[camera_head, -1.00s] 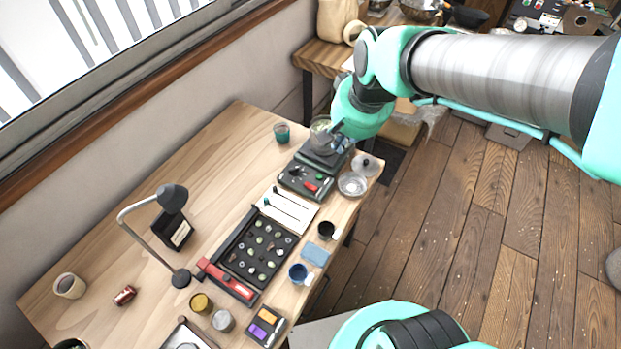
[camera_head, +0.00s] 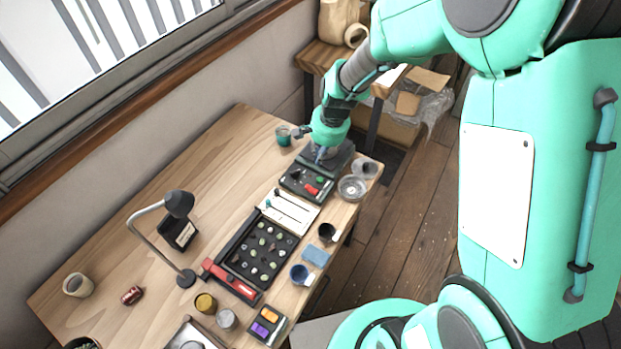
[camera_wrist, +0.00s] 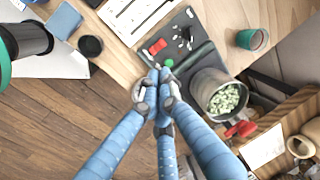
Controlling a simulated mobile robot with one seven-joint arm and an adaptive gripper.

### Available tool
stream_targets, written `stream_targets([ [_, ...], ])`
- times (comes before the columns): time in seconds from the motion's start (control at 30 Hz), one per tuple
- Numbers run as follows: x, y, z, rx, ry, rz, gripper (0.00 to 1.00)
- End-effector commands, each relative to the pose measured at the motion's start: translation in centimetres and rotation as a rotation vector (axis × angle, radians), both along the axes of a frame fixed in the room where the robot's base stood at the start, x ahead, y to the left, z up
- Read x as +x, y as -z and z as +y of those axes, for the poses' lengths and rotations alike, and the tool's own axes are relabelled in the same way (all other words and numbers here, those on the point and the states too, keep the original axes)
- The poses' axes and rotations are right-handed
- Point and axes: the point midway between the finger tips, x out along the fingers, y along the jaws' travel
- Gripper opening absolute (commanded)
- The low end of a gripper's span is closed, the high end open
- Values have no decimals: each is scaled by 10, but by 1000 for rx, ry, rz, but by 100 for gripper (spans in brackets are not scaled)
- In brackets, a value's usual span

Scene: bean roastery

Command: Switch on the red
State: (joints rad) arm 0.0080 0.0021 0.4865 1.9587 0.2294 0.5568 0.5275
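The red switch (camera_head: 311,189) is a small red rocker on the dark control panel (camera_head: 294,184) of a device at the table's right end. In the wrist view the red switch (camera_wrist: 157,46) lies just beyond my fingertips, beside a green knob (camera_wrist: 168,62) and small light-coloured levers. My gripper (camera_wrist: 157,86) has its blue fingers drawn together at the tips, with nothing visible between them. In the head view my gripper (camera_head: 320,154) is above the back of the device, behind the panel. I cannot tell whether it touches anything. The switch's on or off position is unclear.
A teal cup (camera_head: 283,135) stands behind the device. A glass dish (camera_head: 352,188) and a dark cup (camera_head: 327,232) stand near the front edge.

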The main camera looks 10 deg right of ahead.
Motion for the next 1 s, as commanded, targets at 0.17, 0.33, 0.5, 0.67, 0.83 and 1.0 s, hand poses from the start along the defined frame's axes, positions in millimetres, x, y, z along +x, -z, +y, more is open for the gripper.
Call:
stream_targets([
  [0.17, 7, 24, 0, 9, 42, 26, 0],
  [0.33, 10, 33, 1, 12, 59, 33, 0],
  [0.5, 10, 34, 1, 13, 61, 34, 0],
  [0.67, 10, 33, 1, 13, 60, 34, 0],
  [0.83, 10, 36, 1, 12, 60, 35, 0],
  [1.0, 11, 47, 2, 13, 60, 35, 0],
])
